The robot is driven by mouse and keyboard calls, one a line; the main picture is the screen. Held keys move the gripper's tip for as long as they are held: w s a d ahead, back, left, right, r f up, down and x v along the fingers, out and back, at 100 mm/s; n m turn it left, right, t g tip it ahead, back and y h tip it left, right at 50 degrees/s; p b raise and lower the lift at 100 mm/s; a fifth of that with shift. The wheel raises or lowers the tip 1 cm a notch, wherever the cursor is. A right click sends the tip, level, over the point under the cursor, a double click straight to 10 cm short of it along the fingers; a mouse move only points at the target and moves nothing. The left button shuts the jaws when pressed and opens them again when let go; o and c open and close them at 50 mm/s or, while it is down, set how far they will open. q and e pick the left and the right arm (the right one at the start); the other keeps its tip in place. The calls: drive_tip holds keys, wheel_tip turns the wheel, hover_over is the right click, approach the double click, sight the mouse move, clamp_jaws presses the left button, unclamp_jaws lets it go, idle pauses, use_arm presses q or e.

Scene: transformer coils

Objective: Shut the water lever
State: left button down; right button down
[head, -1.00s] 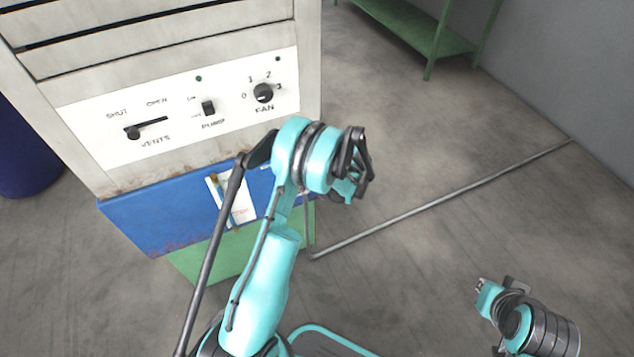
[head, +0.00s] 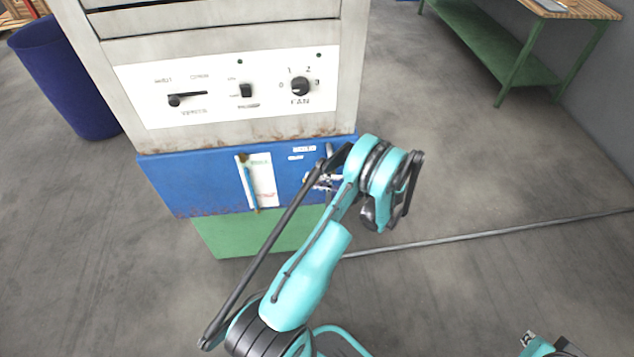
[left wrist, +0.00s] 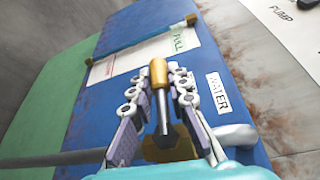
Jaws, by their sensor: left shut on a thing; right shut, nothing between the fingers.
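The water lever shows in the left wrist view as a dark stem with a brass-coloured end (left wrist: 158,72), in front of the blue panel (left wrist: 100,78) and beside the white WATER label (left wrist: 218,92). My left gripper (left wrist: 160,100) has its fingers on both sides of the lever and is shut on it. In the head view my left gripper (head: 320,181) is at the right part of the blue panel (head: 205,185), partly hidden by my own arm. My right gripper (head: 529,340) is at the bottom right edge, mostly cut off, shut and empty, away from the cabinet.
The control plate (head: 215,105) above has vents, pump and fan controls. A sight tube (head: 246,185) is on the blue panel. A thin pipe (head: 490,235) runs along the floor to the right. A green table (head: 515,70) stands back right, a blue bin (head: 70,75) left.

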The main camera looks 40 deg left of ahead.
use_arm(q)
drive_tip(key=shift+r, duration=0.15)
idle(0.4)
drive_tip(key=c, duration=1.4)
unclamp_jaws()
drive_tip(key=shift+c, duration=0.2)
drive_tip(key=o, duration=0.9)
drive_tip(key=r, duration=0.9)
drive_tip(key=shift+w+a+r, duration=0.2)
drive_tip(key=shift+w+a, duration=0.05)
drive_tip(key=shift+a, duration=0.1)
drive_tip(key=shift+d+r+y, duration=0.15)
drive_tip(key=shift+r+y, duration=0.1)
drive_tip(key=shift+y, duration=0.05)
drive_tip(key=shift+w+d+r, duration=0.1)
drive_tip(key=shift+d+r, duration=0.2)
drive_tip(key=shift+d, duration=0.1)
drive_tip(key=shift+c, duration=1)
drive_tip(key=shift+s+d+r, duration=0.15)
drive_tip(key=shift+s+d, duration=0.05)
drive_tip(key=shift+s, duration=0.05)
drive_tip(key=c, duration=0.7)
drive_tip(key=shift+a+f, duration=0.4)
drive_tip(key=shift+a, duration=0.05)
drive_tip(key=shift+d, duration=0.15)
